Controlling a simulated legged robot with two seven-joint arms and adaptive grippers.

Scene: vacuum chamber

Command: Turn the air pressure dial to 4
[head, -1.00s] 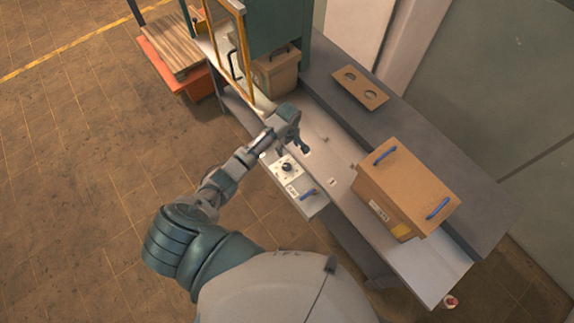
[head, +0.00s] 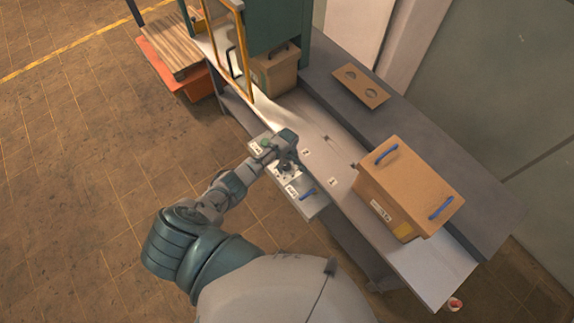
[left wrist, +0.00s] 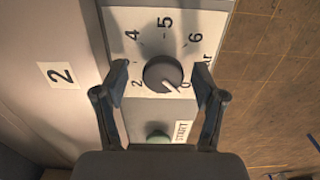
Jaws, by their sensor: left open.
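The air pressure dial (left wrist: 163,75) is a round dark knob on a white plate with printed numbers, among them 2, 4, 5 and 6. Its white pointer line is turned to the lower right, by the 0. My left gripper (left wrist: 162,70) is open, with one finger on each side of the dial; I cannot tell whether they touch it. In the head view my left gripper (head: 284,166) is over the control panel (head: 312,206) and largely hides the dial. My right gripper is not in view.
A green button (left wrist: 157,137) sits below the dial, beside a small printed label. In the head view, a cardboard-coloured box with blue handles (head: 408,187) stands on the bench to the right, and a yellow-framed door (head: 244,55) is behind.

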